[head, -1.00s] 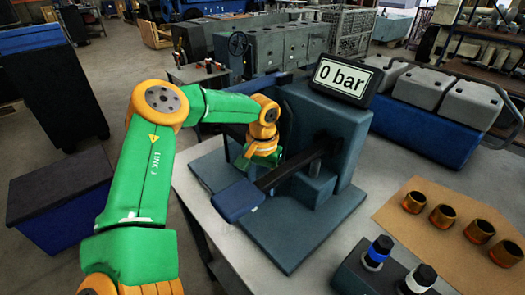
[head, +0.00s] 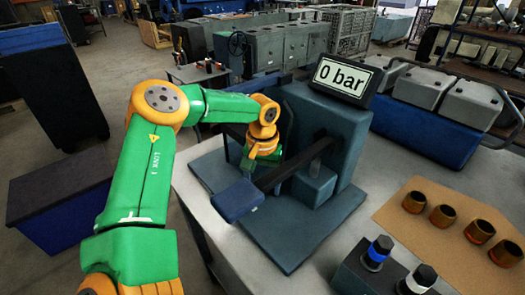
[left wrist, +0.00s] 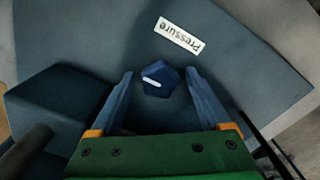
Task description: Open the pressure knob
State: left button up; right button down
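The pressure knob (left wrist: 157,82) is a dark blue faceted knob with a white mark, in the left wrist view. A white "Pressure" label (left wrist: 179,36), upside down there, lies beside it on the blue-grey surface. My left gripper (left wrist: 159,74) is open, with one finger on each side of the knob. Gaps show between the fingers and the knob. In the head view my left arm reaches to the left side of the blue-grey test stand (head: 335,125); its fingers and the knob are hidden there. The display (head: 346,78) reads "0 bar". My right gripper is not in view.
A dark lever with a blue handle (head: 238,200) sticks out in front of my left wrist. Copper-coloured rings (head: 442,216) lie on a brown mat at right. A box with two knobs (head: 372,254) stands at the front.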

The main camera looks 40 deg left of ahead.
pick_arm(q)
notch_tip(320, 180, up, 7)
jog(key=shift+r, duration=0.1)
dwell(0.5)
